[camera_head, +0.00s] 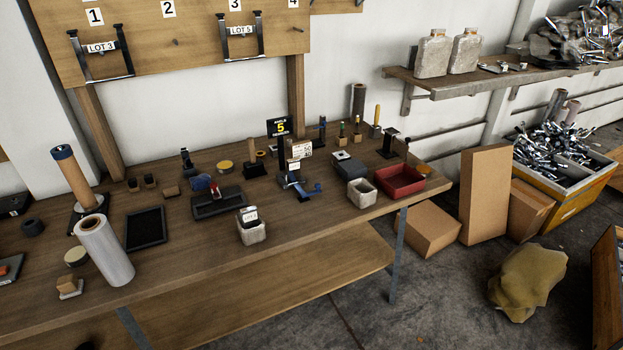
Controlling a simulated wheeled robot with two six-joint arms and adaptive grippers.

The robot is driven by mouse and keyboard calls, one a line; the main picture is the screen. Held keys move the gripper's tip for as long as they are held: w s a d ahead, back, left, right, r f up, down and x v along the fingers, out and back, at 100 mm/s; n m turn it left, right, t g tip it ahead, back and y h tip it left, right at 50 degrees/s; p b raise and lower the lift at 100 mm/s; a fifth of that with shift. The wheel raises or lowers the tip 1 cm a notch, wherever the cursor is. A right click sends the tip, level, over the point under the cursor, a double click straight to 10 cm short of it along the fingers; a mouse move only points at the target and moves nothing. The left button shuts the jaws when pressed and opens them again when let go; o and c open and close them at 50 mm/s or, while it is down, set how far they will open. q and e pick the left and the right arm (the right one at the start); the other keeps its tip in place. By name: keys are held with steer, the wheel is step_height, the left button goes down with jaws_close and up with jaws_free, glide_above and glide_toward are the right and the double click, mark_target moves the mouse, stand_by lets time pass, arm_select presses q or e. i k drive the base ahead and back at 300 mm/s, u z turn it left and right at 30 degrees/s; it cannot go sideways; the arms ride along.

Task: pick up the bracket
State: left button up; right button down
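Two dark U-shaped brackets hang on the wooden wall board. The left bracket (127,62) carries a "LOT 3" label and hangs below number 1. The other bracket (260,37) carries a "LOT 5" label and hangs below number 3. I cannot tell which one the task means. A small blue and dark piece (312,190), too small to identify, lies on the workbench (185,262) below the yellow "5" sign (279,127). Neither of my grippers is in view.
A white roll (104,250), a black tray (146,228), a grey bin (362,193) and a red bin (400,181) stand on the bench. Cardboard boxes (484,194) and a sack (526,282) occupy the floor at right. A shelf (470,87) juts from the wall.

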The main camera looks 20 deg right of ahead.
mark_target(293, 177)
steer(key=z, duration=2.4)
steer(key=i, duration=1.8)
steer(key=u, duration=0.3)
